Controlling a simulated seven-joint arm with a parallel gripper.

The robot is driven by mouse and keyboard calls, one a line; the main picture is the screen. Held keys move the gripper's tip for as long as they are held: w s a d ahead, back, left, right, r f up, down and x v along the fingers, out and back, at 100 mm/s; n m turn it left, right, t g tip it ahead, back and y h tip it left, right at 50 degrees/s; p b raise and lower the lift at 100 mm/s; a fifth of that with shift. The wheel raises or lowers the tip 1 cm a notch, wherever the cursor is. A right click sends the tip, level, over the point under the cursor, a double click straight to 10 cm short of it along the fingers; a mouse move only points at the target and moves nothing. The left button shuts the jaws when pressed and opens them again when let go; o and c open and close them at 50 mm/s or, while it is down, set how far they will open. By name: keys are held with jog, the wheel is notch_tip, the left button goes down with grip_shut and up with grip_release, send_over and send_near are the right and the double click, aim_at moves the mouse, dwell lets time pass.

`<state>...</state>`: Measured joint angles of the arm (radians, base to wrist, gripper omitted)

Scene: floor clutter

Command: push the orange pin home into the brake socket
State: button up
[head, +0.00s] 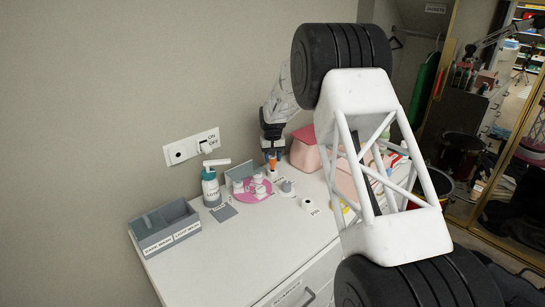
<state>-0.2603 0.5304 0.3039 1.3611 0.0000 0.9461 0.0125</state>
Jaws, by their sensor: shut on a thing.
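My gripper (272,157) is at the back of the white counter, pointing down. It is shut on the orange pin (272,167), which shows as a small orange piece below the fingers. The pin looks roughly upright. A small grey round fitting on a pale base (287,187) stands to the right of and nearer than the pin; it may be the brake socket, but its label is too small to read. I cannot tell whether the pin's lower end touches anything.
A pink disc (246,196) with white containers is left of the pin. A teal-topped bottle (211,188) and grey divided tray (162,242) stand further left. A pink box (304,155) is close on the right. The counter's front left (225,250) is clear.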

aim_at(272, 157)
jog(key=shift+f, duration=1.7)
jog(key=o, duration=1.1)
jog(key=shift+r, duration=3.9)
